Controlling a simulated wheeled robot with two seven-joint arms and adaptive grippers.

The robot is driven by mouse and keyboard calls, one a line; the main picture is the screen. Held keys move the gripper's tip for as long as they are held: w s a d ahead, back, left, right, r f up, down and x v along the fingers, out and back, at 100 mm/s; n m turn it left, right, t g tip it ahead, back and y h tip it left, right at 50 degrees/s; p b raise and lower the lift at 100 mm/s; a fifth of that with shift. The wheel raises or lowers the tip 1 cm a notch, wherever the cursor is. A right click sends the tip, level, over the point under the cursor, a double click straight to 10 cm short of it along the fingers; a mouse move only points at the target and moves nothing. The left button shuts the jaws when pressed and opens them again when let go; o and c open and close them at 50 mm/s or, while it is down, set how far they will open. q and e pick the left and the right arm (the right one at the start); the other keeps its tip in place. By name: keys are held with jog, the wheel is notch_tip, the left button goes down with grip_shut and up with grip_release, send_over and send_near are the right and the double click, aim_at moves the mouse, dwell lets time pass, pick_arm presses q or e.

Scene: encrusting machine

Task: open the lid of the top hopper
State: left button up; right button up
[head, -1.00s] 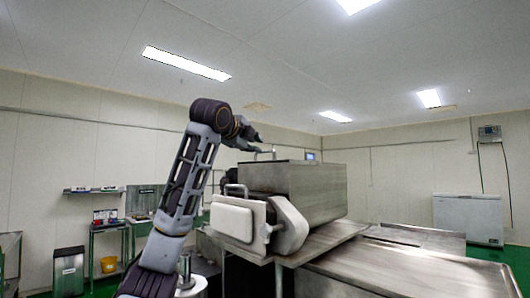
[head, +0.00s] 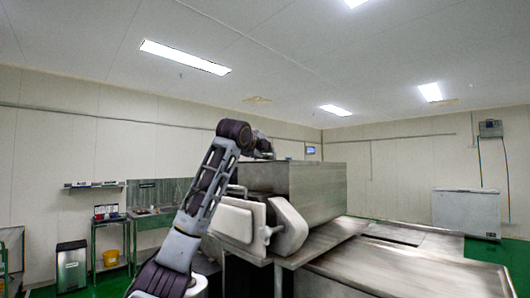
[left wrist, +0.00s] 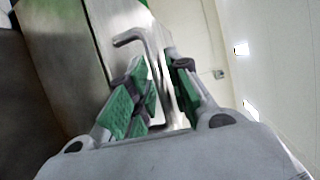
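The top hopper (head: 312,192) is a grey steel box on the machine, and its flat lid appears closed. A thin bent metal handle (left wrist: 130,37) stands up from the hopper's steel surface (left wrist: 72,45) in the left wrist view. My left gripper (left wrist: 160,77) is open, with its green-padded fingers on either side of the handle. I cannot tell whether either pad touches it. In the head view my left gripper is at the hopper's top edge, mostly hidden by my own arm. My right gripper is in neither view.
A white rounded housing (head: 236,222) and a grey arm-like cover (head: 290,228) stick out at the hopper's front. A wide steel table (head: 400,268) lies at the right. A white chest freezer (head: 466,212) and a bin (head: 71,266) stand farther off.

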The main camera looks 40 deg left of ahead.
pick_arm(q)
grip_shut()
dwell(0.4)
jog(key=shift+w+d+r, duration=0.1)
jog(key=shift+w+d, duration=0.1)
jog(key=shift+w, duration=1.85)
jog(key=shift+w+d, duration=0.15)
jog(key=shift+w, duration=1.9)
jog(key=shift+w+d+r, duration=0.1)
jog(key=shift+w+d, duration=0.1)
jog(key=shift+w, duration=1.85)
jog(key=shift+w+f, duration=0.15)
jog(key=shift+w, duration=0.8)
grip_release()
